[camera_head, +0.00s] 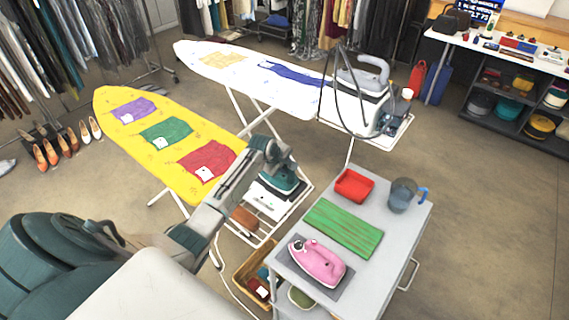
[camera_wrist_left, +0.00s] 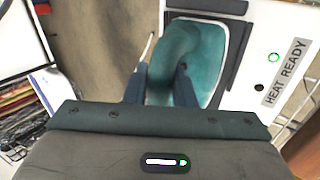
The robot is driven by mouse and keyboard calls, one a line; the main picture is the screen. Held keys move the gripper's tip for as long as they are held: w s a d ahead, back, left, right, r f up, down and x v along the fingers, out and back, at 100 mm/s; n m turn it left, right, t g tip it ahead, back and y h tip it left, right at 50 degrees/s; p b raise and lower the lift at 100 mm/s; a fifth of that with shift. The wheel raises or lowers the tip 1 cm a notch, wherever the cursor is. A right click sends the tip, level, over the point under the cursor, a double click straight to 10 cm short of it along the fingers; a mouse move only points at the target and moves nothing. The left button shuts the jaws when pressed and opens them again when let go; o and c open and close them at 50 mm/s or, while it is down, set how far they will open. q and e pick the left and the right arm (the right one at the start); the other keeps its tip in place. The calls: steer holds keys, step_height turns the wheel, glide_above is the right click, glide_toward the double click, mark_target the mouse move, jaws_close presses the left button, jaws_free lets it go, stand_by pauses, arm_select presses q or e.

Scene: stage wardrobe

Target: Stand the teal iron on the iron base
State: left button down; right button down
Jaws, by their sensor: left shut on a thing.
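The teal iron (camera_head: 283,181) is at the end of the yellow ironing board, over the dark plate of the white iron base (camera_head: 263,202). My left gripper (camera_head: 281,165) reaches it from above and is shut on it. In the left wrist view the teal iron (camera_wrist_left: 185,50) shows between the two fingers (camera_wrist_left: 160,85), and the fingers hide part of it. The iron base (camera_wrist_left: 285,25) there has a green light and a "HEAT READY" label. I cannot tell whether the iron touches the base. My right gripper is not in view.
A grey cart (camera_head: 403,225) at right holds a pink iron (camera_head: 317,262), a green striped cloth (camera_head: 343,228), a red tray (camera_head: 354,186) and a jug (camera_head: 402,195). Behind is a white ironing board (camera_head: 225,62) with another iron. A basket (camera_head: 250,262) stands below.

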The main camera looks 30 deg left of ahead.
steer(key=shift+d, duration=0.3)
arm_select(q)
steer(key=c, duration=1.2)
jaws_free()
steer(key=shift+f, duration=0.1)
steer(key=b+v, duration=0.2)
steer(key=v, duration=1)
steer(key=shift+b, duration=0.35)
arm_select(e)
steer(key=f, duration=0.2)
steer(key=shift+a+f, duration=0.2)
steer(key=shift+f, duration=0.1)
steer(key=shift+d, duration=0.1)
